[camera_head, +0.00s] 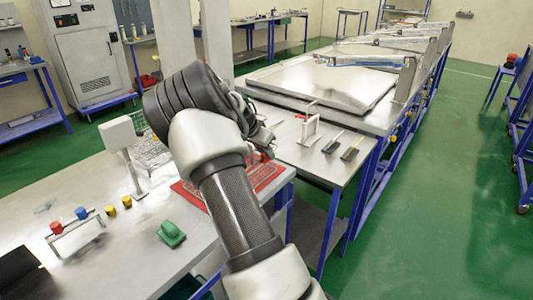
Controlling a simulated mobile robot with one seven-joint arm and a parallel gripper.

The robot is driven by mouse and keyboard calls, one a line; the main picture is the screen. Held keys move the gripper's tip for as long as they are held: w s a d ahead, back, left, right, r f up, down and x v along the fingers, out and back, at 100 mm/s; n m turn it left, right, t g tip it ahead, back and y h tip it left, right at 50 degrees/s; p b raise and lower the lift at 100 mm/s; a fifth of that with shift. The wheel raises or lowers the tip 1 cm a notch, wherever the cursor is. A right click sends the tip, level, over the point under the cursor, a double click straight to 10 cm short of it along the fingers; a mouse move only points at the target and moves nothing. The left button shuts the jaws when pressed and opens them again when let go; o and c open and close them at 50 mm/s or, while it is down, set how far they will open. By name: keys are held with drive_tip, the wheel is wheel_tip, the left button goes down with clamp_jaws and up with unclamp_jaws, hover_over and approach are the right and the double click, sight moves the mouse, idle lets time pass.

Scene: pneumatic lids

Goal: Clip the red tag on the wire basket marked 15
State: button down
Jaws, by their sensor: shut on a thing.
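My gripper (264,140) is at the end of my arm, above the far right part of the near bench. My own arm covers most of it. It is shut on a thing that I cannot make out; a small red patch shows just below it. A wire basket (153,152) stands on the bench left of my arm, partly hidden by a white post and the arm. No number can be read on it, and I cannot make out a red tag for certain.
A red tray (190,195) lies under my arm. A green block (171,233), a white post stand (122,140), and a rack with red and blue caps (75,222) stand on the near bench (110,270). Dark-ended tools lie on the right bench.

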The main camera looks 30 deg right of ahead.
drive_tip(key=shift+f, duration=0.25)
idle(0.4)
drive_tip(key=c, duration=1.3)
unclamp_jaws()
drive_tip(key=shift+o, duration=0.2)
drive_tip(key=shift+r+p, duration=1.6)
drive_tip(key=shift+r, duration=1.95)
